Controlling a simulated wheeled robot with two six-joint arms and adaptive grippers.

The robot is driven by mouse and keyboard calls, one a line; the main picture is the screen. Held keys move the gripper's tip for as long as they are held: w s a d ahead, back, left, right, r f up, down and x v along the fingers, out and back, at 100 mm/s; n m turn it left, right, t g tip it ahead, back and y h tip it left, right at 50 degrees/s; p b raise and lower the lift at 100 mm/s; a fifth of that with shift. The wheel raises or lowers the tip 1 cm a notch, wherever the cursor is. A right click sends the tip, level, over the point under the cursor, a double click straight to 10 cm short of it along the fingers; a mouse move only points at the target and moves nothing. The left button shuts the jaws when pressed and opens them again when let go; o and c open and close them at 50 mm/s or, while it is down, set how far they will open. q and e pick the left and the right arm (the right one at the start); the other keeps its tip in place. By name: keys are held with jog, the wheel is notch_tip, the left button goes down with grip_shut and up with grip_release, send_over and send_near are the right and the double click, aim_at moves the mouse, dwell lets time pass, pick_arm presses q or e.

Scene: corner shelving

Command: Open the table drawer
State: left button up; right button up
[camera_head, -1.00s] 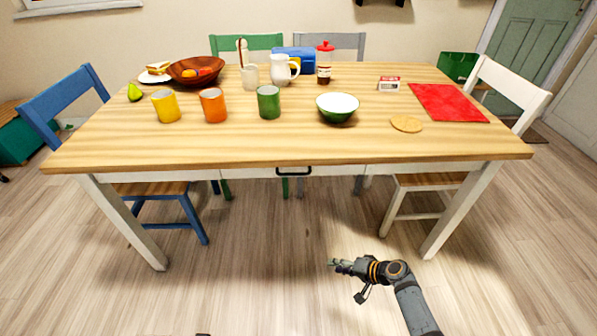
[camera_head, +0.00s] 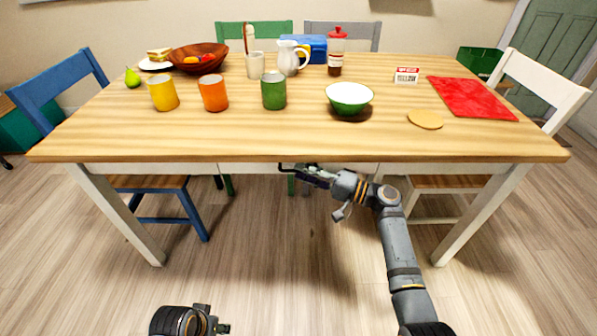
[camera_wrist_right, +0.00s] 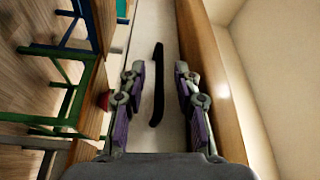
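The wooden table (camera_head: 230,142) has a white drawer front (camera_head: 240,168) under its top edge. The drawer's black handle shows just left of my right gripper (camera_head: 308,174) in the head view. In the right wrist view, the dark handle (camera_wrist_right: 158,95) lies between the two spread fingers of my right gripper (camera_wrist_right: 160,78), with gaps on both sides. The drawer front (camera_wrist_right: 150,25) looks flush below the tabletop edge (camera_wrist_right: 208,60). Part of my left arm's end (camera_head: 205,322) shows at the bottom left, away from the table; its fingers cannot be made out.
Yellow (camera_head: 163,93), orange (camera_head: 213,94) and green (camera_head: 273,91) cups and a bowl (camera_head: 349,97) stand on the tabletop. A blue chair (camera_head: 160,187) stands at the left and a white chair (camera_head: 540,84) at the right. The floor before the table is clear.

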jog(key=shift+x, duration=1.05)
grip_shut()
